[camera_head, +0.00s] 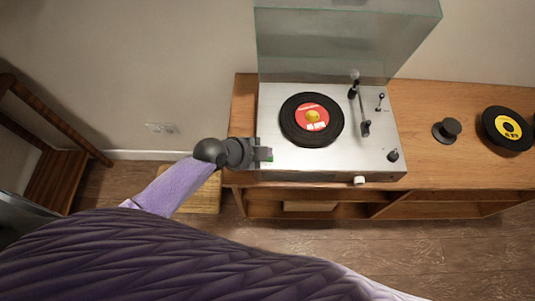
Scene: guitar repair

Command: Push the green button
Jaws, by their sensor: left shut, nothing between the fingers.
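A silver record player (360,155) sits on a wooden cabinet, with its clear lid raised. A small green patch, which looks like the green button (270,159), shows at its front left corner beside my left gripper's fingertips. My left gripper (264,153) is shut and empty, and reaches over that corner from the left. It partly hides the button. I cannot tell whether the fingertips touch it. My right gripper is not in view.
A black record with a red label (312,117) lies on the platter, with the tonearm (361,110) to its right. A black knob (393,155) and a white knob (359,180) are at the player's right front. A black spool-like object (447,130) and a yellow-labelled record (508,129) are farther right on the cabinet (425,170).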

